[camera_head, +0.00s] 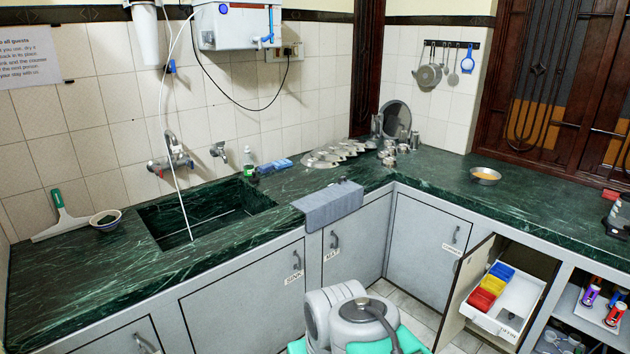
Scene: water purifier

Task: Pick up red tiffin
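Red box-like pieces (481,299) lie at the near left end of a white pulled-out drawer (512,303) at the lower right. They look like the red tiffin, but their lids and exact shape are too small to make out. A yellow piece and a blue piece (502,271) sit behind them in the same drawer. My arm shows at the bottom middle as grey and turquoise links, left of the drawer and apart from it. My gripper is not in view.
An open cabinet door (468,283) stands left of the drawer. An open shelf (600,312) with colourful cans is to its right. The green counter (430,178) runs above, with a grey cloth (330,205) over its edge. Some tiled floor (410,302) shows between my arm and the cabinets.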

